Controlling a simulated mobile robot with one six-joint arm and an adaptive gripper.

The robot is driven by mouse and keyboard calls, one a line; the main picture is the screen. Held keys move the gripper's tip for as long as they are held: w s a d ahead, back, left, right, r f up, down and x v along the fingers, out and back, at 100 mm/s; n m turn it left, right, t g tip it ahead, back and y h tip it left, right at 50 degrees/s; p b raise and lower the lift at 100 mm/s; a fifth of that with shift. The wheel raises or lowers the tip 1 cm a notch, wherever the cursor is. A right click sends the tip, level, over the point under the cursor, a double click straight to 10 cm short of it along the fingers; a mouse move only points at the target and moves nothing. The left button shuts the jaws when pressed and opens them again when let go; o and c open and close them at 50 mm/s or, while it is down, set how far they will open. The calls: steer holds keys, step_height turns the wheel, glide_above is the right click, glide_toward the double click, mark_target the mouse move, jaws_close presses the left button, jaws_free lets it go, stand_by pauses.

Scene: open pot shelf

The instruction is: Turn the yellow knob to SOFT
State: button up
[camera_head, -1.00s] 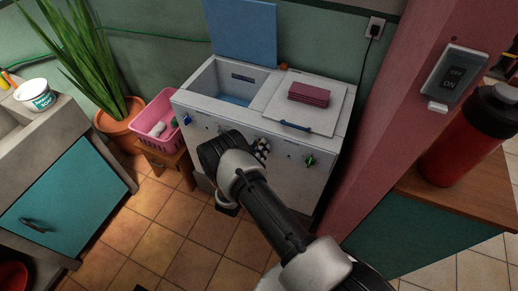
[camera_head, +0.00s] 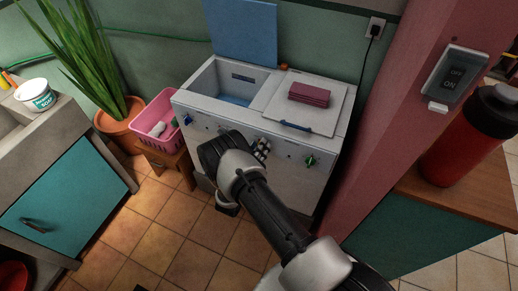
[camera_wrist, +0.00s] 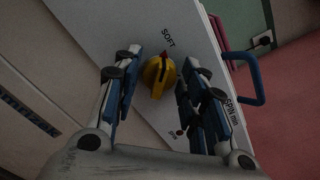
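The yellow knob (camera_wrist: 157,76) is on the white front panel of the washing machine (camera_head: 232,135), seen in the wrist view. My gripper (camera_wrist: 155,95) is open, with one finger on each side of the knob and visible gaps between fingers and knob. In the head view my gripper (camera_head: 262,148) is at the machine's front, and my arm hides the yellow knob there.
A blue knob (camera_head: 187,119) and a green knob (camera_head: 310,161) sit on the same front. A blue handle (camera_head: 296,126) and a dark pink folded stack (camera_head: 309,94) are on the lid. A pink basket (camera_head: 158,124) stands left on a wooden stool. Floor tiles in front are clear.

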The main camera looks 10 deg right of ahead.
steer(key=shift+o, duration=1)
steer(key=v, duration=1.2)
